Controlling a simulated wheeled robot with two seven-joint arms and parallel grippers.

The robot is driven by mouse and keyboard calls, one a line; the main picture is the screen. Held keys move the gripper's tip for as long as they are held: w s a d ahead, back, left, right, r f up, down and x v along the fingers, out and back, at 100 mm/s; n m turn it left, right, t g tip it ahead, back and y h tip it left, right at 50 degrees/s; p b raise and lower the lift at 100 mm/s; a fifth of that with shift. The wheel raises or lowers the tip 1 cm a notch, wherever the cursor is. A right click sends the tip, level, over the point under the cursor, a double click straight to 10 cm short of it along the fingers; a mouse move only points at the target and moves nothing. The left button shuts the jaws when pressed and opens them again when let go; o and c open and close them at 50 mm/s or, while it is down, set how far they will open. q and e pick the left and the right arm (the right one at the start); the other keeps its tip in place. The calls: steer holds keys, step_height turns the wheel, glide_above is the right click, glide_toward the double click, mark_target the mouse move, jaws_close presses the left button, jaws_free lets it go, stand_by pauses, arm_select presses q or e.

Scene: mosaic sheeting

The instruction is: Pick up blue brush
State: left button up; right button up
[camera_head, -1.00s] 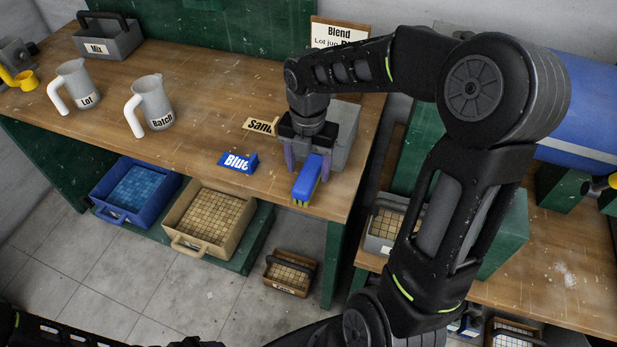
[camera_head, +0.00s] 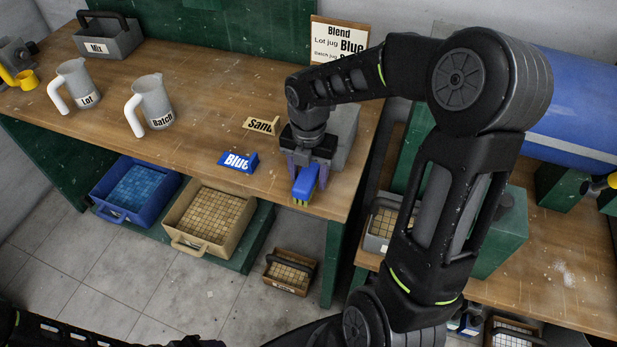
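The blue brush (camera_head: 305,184) lies near the front right edge of the wooden bench, its yellowish bristles toward the front. My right gripper (camera_head: 307,172) points down over its rear part. The two purple fingers stand on either side of the brush and look apart, with no clear grip on it. The rear of the brush is hidden under the gripper. My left gripper is out of view; only dark parts of my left arm show along the bottom edge.
A grey container (camera_head: 346,138) is close behind the gripper. Jugs labelled Lot (camera_head: 75,88) and Batch (camera_head: 152,104) stand farther left.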

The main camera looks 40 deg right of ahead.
mark_target(308, 171)
jaws_close()
stand_by(0.3)
steer(key=shift+r, duration=0.15)
step_height(308, 171, up, 18)
stand_by(0.8)
stand_by(0.4)
steer(key=shift+c, duration=1.8)
jaws_free()
steer(key=c, duration=0.7)
